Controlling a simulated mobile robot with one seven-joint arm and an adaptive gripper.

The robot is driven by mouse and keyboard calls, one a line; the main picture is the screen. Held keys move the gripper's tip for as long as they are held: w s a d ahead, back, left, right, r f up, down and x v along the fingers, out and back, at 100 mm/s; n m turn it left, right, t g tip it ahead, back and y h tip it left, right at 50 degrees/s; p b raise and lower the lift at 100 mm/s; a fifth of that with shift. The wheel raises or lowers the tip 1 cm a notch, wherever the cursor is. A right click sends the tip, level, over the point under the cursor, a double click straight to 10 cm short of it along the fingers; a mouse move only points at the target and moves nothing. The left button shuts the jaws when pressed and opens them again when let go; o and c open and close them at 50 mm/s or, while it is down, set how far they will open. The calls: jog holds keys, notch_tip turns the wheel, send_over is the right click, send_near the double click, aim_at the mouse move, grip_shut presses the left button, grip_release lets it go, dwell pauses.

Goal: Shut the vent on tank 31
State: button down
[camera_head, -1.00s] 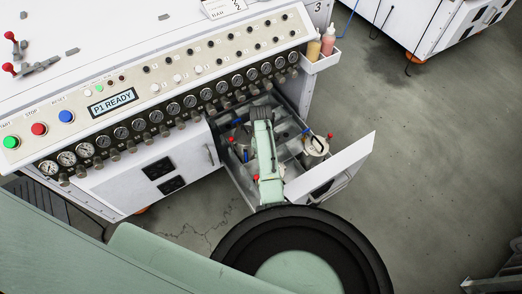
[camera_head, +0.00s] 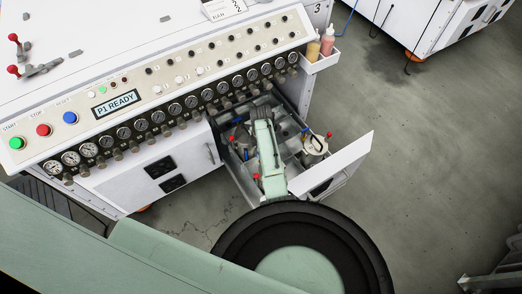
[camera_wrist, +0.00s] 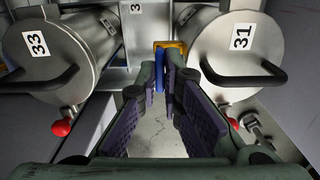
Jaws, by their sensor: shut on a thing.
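Tank 31 (camera_wrist: 226,55) is a grey metal cylinder with a black handle, at the right of the wrist view. A red ball knob (camera_wrist: 233,124) shows at its lower left. A blue lever (camera_wrist: 158,82) with a brass-yellow bracket (camera_wrist: 171,46) stands left of tank 31, between the two tanks. My gripper (camera_wrist: 160,88) is shut on the blue lever, with its tips either side of it. In the head view, my arm hides the fingers above an open drawer (camera_head: 237,186) with tanks in it. The tank numbers cannot be read there.
Tank 33 (camera_wrist: 48,60) is at the left of the wrist view, with a black handle and a red knob (camera_wrist: 62,128). The drawer's white front (camera_head: 345,160) stands out from the white console (camera_head: 110,186).

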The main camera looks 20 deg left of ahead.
jog(key=shift+n, duration=0.3)
jog(key=c, duration=1.7)
grip_release()
jog(key=shift+r, duration=0.1)
notch_tip(320, 180, up, 12)
jog(key=shift+f, duration=0.1)
